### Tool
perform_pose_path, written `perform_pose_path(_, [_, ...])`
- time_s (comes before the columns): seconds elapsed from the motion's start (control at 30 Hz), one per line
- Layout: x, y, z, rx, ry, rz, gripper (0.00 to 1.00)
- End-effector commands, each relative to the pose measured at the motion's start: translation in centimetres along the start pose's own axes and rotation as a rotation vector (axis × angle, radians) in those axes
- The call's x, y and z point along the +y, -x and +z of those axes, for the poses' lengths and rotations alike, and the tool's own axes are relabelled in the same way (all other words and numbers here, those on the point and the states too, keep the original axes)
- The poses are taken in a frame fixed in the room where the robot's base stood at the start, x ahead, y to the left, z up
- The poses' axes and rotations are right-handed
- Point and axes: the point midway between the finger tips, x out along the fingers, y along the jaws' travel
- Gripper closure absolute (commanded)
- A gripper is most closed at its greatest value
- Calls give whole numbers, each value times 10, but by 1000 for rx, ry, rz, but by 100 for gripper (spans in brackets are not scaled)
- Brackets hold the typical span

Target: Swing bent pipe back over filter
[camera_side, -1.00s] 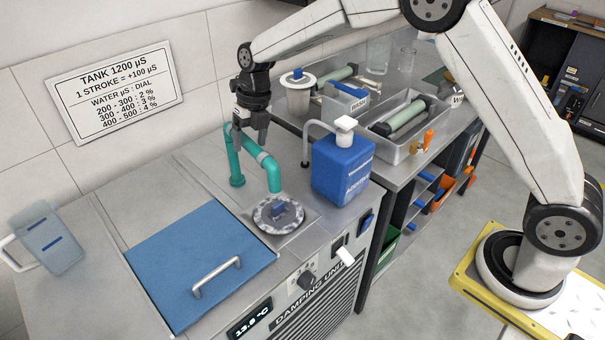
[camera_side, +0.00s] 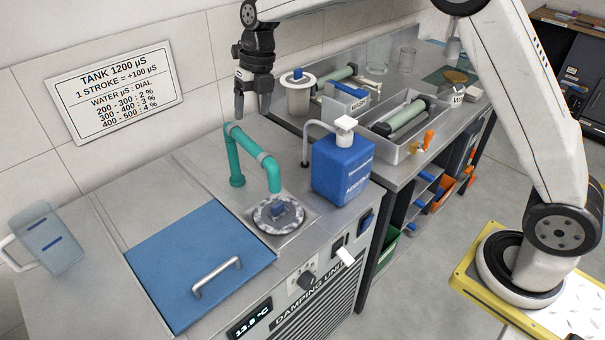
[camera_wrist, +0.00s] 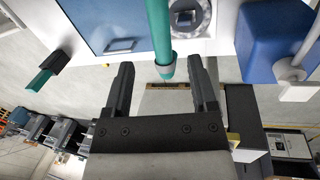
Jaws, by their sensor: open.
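The bent green pipe (camera_side: 254,154) rises from the damping unit's top, and its free end points down over the round grey filter (camera_side: 278,214). In the wrist view the pipe (camera_wrist: 160,35) comes down from the top edge, ending ahead of my open fingers (camera_wrist: 159,75). The filter (camera_wrist: 189,17) shows beside it there.
A blue additive bottle (camera_side: 342,168) with a white pump and curved grey spout stands right of the filter. A blue lid (camera_side: 200,255) with a metal handle lies at front left. Trays and containers fill the bench behind.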

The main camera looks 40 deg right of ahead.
Motion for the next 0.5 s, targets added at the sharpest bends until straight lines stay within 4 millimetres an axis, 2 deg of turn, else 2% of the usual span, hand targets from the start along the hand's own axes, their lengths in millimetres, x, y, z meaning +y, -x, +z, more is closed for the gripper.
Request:
perform_pose_path(0.03, [0, 0, 0, 0, 0, 0, 26])
perform_pose_path(0.27, [1, 0, 0, 0, -34, 3, 99])
perform_pose_path(0.5, [8, 3, -3, 2, -230, 24, 100])
